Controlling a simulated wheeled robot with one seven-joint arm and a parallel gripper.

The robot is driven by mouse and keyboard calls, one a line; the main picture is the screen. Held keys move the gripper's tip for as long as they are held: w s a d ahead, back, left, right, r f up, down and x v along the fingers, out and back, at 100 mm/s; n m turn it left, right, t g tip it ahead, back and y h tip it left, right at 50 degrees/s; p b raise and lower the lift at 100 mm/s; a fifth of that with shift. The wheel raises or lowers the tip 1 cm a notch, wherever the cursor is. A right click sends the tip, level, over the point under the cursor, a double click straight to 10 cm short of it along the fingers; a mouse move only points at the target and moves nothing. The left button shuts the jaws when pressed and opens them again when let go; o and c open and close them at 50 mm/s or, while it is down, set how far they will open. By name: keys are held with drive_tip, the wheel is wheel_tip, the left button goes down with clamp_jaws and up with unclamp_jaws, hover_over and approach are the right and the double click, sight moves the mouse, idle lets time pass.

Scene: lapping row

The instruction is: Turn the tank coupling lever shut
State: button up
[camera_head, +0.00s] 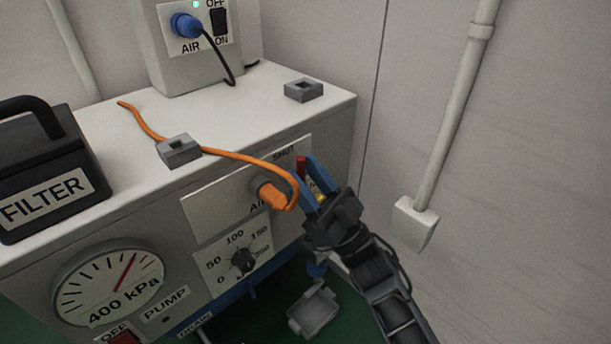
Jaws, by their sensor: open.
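The red coupling lever (301,166) stands out from the front panel of the grey-white tank bench, under a label that seems to read SHUT. A small yellow part shows just below it, between my fingers. My gripper (307,174) is open, with its blue fingers at the lever, one on its right and one lower left. I cannot tell whether either finger touches it. My gripper hides the lever's lower part and much of its label plate. An orange hose plug (272,195) sits in the AIR port just left of the lever.
The orange hose (237,155) loops from the plug over the bench top, past a grey clip (179,151). A dial (243,261) and pressure gauge (110,287) are to the left. A black FILTER box (45,165) stands on top. A wall pipe (456,110) rises at right.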

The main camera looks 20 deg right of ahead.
drive_tip(key=p+v, duration=0.1)
drive_tip(key=v, duration=0.6)
drive_tip(key=shift+s+f, duration=0.2)
drive_tip(key=shift+f, duration=0.1)
drive_tip(key=shift+d, duration=0.1)
drive_tip(key=s+a+f+m+g+h, duration=0.1)
drive_tip(key=s+a+f+m+h, duration=0.15)
drive_tip(key=s+m+h, duration=0.95)
drive_tip(key=s+d+r+n+g+h, duration=0.1)
drive_tip(key=s+d+r+n+g, duration=0.2)
drive_tip(key=s, duration=0.8)
drive_tip(key=s+r+n+g, duration=0.1)
drive_tip(key=s+n+g, duration=0.25)
drive_tip(key=s, duration=0.75)
wheel_tip(320, 180, up, 31)
drive_tip(key=g+p, duration=0.1)
drive_tip(key=p, duration=3)
drive_tip(key=shift+m, duration=0.35)
